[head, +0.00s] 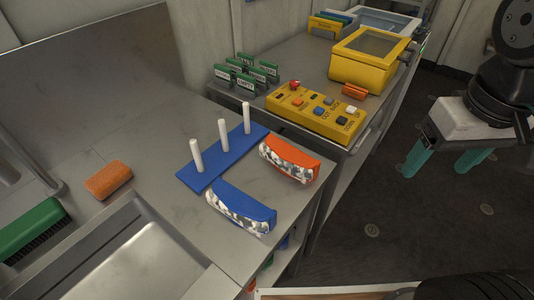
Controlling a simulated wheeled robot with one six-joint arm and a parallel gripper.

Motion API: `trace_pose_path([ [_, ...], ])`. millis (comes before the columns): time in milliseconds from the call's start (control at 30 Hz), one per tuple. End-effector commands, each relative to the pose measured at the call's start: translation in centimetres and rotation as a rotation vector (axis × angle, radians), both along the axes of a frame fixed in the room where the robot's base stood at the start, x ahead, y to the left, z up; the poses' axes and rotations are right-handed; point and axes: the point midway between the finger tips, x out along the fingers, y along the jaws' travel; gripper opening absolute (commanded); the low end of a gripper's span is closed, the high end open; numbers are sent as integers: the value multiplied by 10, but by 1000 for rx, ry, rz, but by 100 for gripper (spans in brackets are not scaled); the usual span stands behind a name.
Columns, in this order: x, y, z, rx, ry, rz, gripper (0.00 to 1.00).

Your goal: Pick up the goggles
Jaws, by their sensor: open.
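Two curved, goggle-like objects with grey-and-white camouflage fronts lie on the metal counter. One has an orange top (290,158) and sits near the counter's right edge. The other has a blue top (242,206) and lies in front of it, to the left. I cannot tell for certain whether they are goggles or cases. My gripper (439,170), with two teal fingers, hangs at the right over the dark floor. It is open and empty, well apart from both objects.
A blue base with white pegs (222,157) stands behind the goggle-like objects. An orange sponge (108,180), green brush (32,228) and sink (150,262) are at left. A yellow button panel (316,112), green signs and yellow box (370,60) stand on the farther bench.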

Motion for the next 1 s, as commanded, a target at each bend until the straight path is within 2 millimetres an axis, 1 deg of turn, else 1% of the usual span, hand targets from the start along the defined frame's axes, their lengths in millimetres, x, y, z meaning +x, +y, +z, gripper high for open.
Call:
trace_pose_path([
  [67,21,10,-1,-3,17,69,75],
  [167,55,34,-7,-9,37,196,75],
  [200,69,46,-11,-13,45,254,75],
  [267,91,67,-19,-17,55,338,75],
  [300,104,81,-25,-20,61,393,75],
  [367,122,103,-36,-25,70,473,75],
  [400,132,118,-44,-28,76,522,75],
  [500,153,151,-64,-34,88,631,75],
  [600,165,178,-82,-39,96,712,75],
  [700,172,195,-95,-42,100,764,75],
  [833,176,204,-107,-44,103,791,75],
  [1000,176,204,-125,-43,104,792,75],
])
